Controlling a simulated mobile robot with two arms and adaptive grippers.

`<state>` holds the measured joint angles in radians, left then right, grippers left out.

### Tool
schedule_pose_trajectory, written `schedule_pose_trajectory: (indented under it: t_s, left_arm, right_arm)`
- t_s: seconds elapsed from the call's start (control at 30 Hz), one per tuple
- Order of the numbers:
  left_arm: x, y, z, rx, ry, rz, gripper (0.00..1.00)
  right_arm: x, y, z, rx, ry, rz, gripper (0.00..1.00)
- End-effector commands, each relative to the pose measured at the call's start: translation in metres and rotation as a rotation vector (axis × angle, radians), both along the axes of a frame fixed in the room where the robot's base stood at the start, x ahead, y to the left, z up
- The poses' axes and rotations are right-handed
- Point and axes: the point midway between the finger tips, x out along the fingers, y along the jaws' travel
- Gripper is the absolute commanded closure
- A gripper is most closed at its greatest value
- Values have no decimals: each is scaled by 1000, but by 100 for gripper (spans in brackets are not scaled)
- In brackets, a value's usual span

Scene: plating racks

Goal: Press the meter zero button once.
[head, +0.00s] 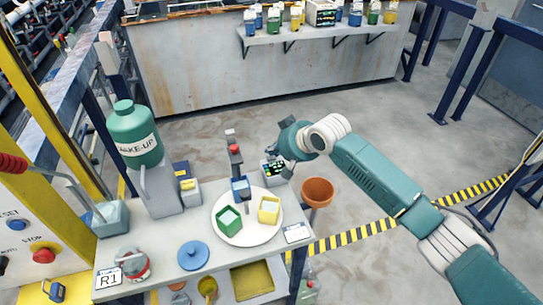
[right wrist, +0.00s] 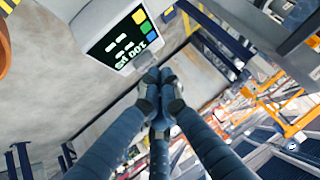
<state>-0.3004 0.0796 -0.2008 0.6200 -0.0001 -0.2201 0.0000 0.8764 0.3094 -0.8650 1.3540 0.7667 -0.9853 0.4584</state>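The meter (head: 273,169) is a small grey box with a dark, lit display at the back right of the table. In the right wrist view the meter (right wrist: 122,42) shows its display reading "100 µS" and coloured yellow, blue and green buttons along one side. I cannot read which one is the zero button. My right gripper (head: 283,156) is beside and partly in front of the meter in the head view. In the right wrist view its fingers (right wrist: 160,78) are shut together and empty, close below the display; contact cannot be told. My left gripper is not in view.
A white round tray (head: 228,236) holds green, blue and yellow containers. An orange funnel (head: 317,190) stands at the table's right edge. A green "MAKE-UP" bottle (head: 134,135), a blue lid (head: 193,256) and a red-tipped post (head: 235,155) are nearby.

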Motion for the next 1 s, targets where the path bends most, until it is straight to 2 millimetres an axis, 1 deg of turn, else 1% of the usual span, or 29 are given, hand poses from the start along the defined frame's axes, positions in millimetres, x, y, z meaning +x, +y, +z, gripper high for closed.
schedule_pose_trajectory:
  t_s: [0.33,1.0]
  left_arm:
    - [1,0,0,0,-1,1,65]
    - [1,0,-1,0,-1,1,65]
  right_arm:
    - [0,0,-1,0,-1,0,100]
    - [0,0,-9,1,0,-1,100]
